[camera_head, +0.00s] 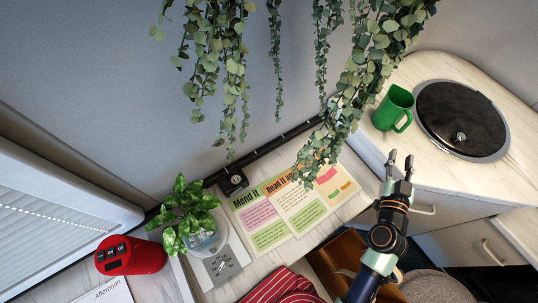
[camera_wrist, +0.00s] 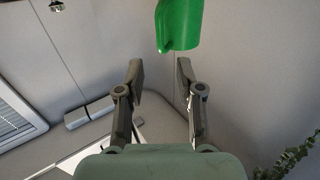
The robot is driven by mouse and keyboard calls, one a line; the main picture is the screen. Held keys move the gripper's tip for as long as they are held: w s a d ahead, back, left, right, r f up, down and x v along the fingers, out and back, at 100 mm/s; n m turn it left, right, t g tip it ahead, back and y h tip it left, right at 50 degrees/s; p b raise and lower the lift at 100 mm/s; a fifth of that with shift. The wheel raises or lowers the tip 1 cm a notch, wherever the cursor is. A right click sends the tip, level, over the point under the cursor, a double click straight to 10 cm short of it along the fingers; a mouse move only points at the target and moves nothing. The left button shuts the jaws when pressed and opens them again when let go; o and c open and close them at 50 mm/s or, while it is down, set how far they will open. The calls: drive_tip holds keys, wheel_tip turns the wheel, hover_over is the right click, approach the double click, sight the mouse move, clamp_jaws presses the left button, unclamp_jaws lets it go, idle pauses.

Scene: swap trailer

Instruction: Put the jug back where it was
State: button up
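The green jug (camera_head: 393,107) stands upright on the pale counter (camera_head: 432,72) at the upper right, its handle toward the lower right. It also shows at the top of the wrist view (camera_wrist: 180,25), cut off by the frame edge. My gripper (camera_head: 400,160) is open and empty, below the jug in the head view and apart from it. In the wrist view the two fingers (camera_wrist: 161,75) are spread with nothing between them, and the jug lies beyond their tips.
A round black lid (camera_head: 462,118) sits right of the jug. Trailing plants (camera_head: 365,70) hang just left of it. Posters (camera_head: 290,205), a potted plant (camera_head: 190,215) and a red device (camera_head: 130,256) occupy the lower table. Drawers (camera_head: 435,207) lie below the counter.

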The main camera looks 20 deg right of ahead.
drive_tip(key=w+a+r+n+t+y, duration=0.1)
drive_tip(key=w+a+r+n+y, duration=0.3)
drive_tip(key=a, duration=0.5)
drive_tip(key=w+a+r+n+t+y, duration=0.1)
drive_tip(key=w+a+y, duration=0.2)
drive_tip(key=w+a, duration=0.5)
drive_tip(key=w+a+r+n+y, duration=0.3)
drive_tip(key=a, duration=0.8)
drive_tip(key=s+a+r+g+y, duration=0.1)
drive_tip(key=s+a, duration=0.2)
drive_tip(key=a, duration=0.5)
drive_tip(key=s+a+r+n+g+y, duration=0.1)
drive_tip(key=s+a+r, duration=0.1)
drive_tip(key=a, duration=0.7)
drive_tip(key=shift+s+a+y, duration=0.15)
drive_tip(key=shift+s+y, duration=0.25)
drive_tip(key=shift+s, duration=0.2)
drive_tip(key=shift+s, duration=0.1)
